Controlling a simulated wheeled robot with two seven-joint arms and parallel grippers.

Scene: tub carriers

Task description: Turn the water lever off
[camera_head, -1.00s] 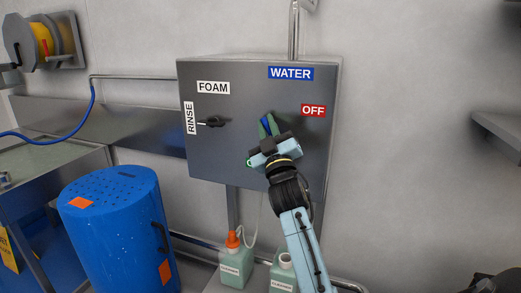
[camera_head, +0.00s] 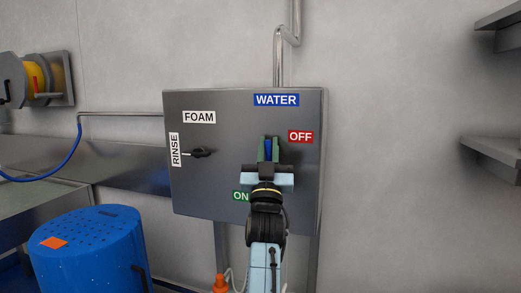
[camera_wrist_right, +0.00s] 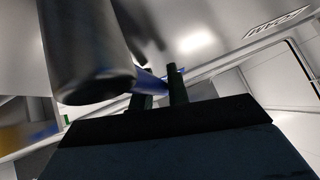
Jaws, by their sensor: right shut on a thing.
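The blue water lever (camera_head: 267,149) is on the front of the grey control box (camera_head: 225,117), below the blue WATER sign (camera_head: 276,100). The visible part of the lever points upward, between the green ON label (camera_head: 240,196) at lower left and the red OFF label (camera_head: 300,137) at upper right. My right gripper (camera_head: 268,150) is shut on the lever, with a green finger on each side; its body hides the lever's pivot. In the right wrist view, the blue lever (camera_wrist_right: 150,82) shows between the dark fingers. My left gripper is not in view.
A black selector knob (camera_head: 198,153) sits left on the box, between FOAM and RINSE labels. A blue drum (camera_head: 90,260) stands at lower left and a hose reel (camera_head: 35,80) hangs above. Grey shelves (camera_head: 495,158) jut out at right. The wall between box and shelves is bare.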

